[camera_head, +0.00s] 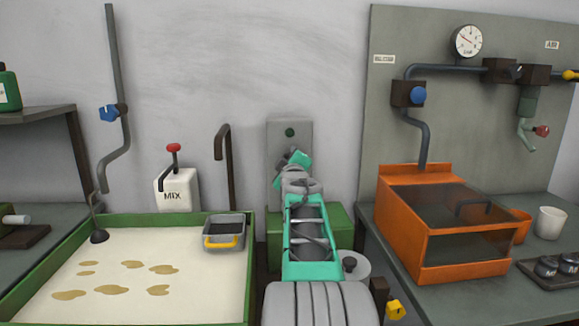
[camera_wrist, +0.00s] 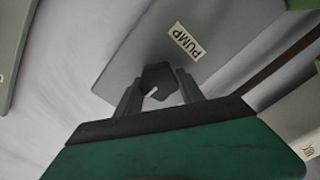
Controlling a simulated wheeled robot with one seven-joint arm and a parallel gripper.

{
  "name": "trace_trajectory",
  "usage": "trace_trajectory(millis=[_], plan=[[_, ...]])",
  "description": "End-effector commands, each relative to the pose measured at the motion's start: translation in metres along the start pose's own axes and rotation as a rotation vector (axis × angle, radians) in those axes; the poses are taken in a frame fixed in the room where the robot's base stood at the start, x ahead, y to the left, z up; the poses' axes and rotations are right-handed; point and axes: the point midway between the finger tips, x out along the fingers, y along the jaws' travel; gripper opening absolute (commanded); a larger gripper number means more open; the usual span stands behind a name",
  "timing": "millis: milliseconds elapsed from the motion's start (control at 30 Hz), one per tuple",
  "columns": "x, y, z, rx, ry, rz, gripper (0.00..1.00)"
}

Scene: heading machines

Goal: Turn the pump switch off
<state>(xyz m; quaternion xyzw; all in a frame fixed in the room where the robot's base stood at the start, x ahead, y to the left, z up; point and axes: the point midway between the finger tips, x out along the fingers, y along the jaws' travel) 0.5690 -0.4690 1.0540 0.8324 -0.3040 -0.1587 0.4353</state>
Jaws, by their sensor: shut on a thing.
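The pump switch is a small dark knob (camera_wrist: 157,76) on a grey panel (camera_wrist: 225,30) labelled PUMP in the wrist view. My gripper (camera_wrist: 160,90) is shut on the knob, one dark finger on each side of it. My arm reaches up to the panel there, and my wrist hides most of the switch.
Left of the panel are a green-edged vat (camera_head: 252,225) with a grey bin (camera_head: 224,232) and a white MIX box (camera_head: 176,188). A dark pipe (camera_head: 229,165) stands close by. On the right is an orange machine (camera_head: 440,240) beside a tall grey board (camera_head: 470,125).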

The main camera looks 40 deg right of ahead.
Motion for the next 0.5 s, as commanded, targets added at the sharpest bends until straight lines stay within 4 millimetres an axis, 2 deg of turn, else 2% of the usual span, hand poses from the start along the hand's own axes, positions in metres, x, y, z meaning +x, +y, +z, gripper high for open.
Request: trace_trajectory(millis=[500], plan=[[0.0002,-0.0006,0.0018,-0.046,-0.004,-0.001,0.05]])
